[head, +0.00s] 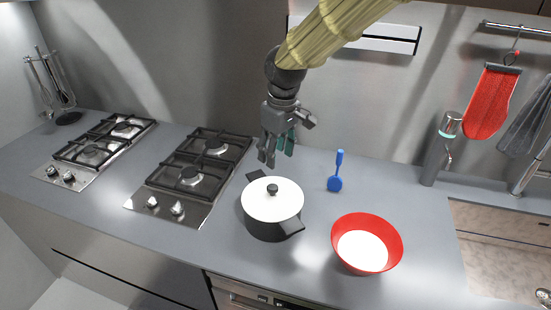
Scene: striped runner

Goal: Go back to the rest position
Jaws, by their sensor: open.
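My gripper (275,152) hangs from my arm above the counter, near the back wall. Its fingers point down and are open, with nothing seen between them. Below and close to it in the picture is a black pot (270,225) with a white lid (272,198) and a dark knob. I cannot tell how high the gripper is above the pot. A teal item (290,145) shows just behind or beside the fingers; it is partly hidden and I cannot tell what it is.
A blue brush-like utensil (336,178) and a red bowl (367,232) with white inside are on the counter (410,215). Two gas hobs (190,178) are at left. A utensil stand (68,117) is at far left. A red mitt (491,102) hangs from a rail.

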